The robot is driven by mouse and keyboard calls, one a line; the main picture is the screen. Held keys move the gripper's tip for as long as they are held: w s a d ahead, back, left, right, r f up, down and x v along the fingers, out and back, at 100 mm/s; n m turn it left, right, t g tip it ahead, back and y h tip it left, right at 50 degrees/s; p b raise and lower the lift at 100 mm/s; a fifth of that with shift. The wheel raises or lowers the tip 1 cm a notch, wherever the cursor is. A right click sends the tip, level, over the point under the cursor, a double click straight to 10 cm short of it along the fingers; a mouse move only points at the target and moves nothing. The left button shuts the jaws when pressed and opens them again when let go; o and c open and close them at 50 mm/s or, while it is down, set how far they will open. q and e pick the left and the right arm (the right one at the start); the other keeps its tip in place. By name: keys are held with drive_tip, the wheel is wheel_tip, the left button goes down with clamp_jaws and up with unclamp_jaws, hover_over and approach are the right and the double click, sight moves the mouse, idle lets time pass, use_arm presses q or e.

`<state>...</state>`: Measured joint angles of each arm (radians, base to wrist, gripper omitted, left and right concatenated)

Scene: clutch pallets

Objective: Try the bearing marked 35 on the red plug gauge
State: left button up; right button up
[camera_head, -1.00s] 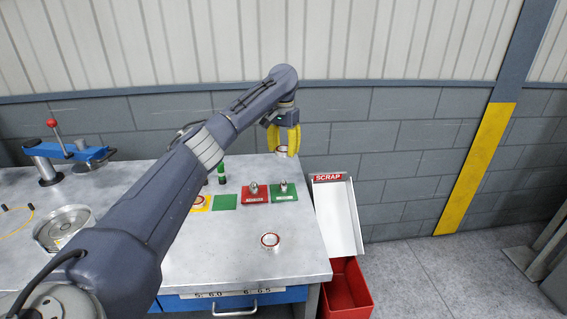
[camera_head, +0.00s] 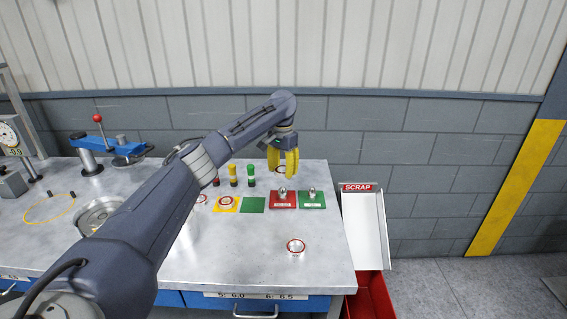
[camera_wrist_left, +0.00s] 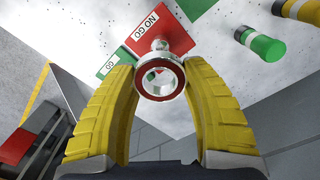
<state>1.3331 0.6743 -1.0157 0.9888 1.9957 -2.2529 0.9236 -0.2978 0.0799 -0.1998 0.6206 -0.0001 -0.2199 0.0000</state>
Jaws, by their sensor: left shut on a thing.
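My left gripper (camera_head: 284,163) is above the back of the bench, behind the red plug gauge. It is shut on a bearing (camera_wrist_left: 160,78), a steel ring with a red face, gripped between the yellow fingertips in the left wrist view. In the head view the fingers mostly hide this bearing; its number is not readable. The red plug gauge (camera_head: 283,201) is a red plate with an upright steel plug; in the left wrist view its plate (camera_wrist_left: 177,40) reads NO GO. The bearing is apart from the plug in the head view. My right gripper is not in view.
The green GO gauge (camera_head: 314,202) stands right of the red one. Other bearings lie at the bench front (camera_head: 296,246) and on a yellow pad (camera_head: 226,203). An empty green pad (camera_head: 253,205) and several coloured posts are nearby. A scrap chute (camera_head: 365,225) is at the right.

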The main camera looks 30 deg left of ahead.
sight(283, 187)
use_arm(q)
drive_tip(key=shift+f, duration=2.75)
drive_tip(key=shift+f, duration=0.45)
idle(0.4)
drive_tip(key=o, duration=2.1)
drive_tip(key=shift+r, duration=4.5)
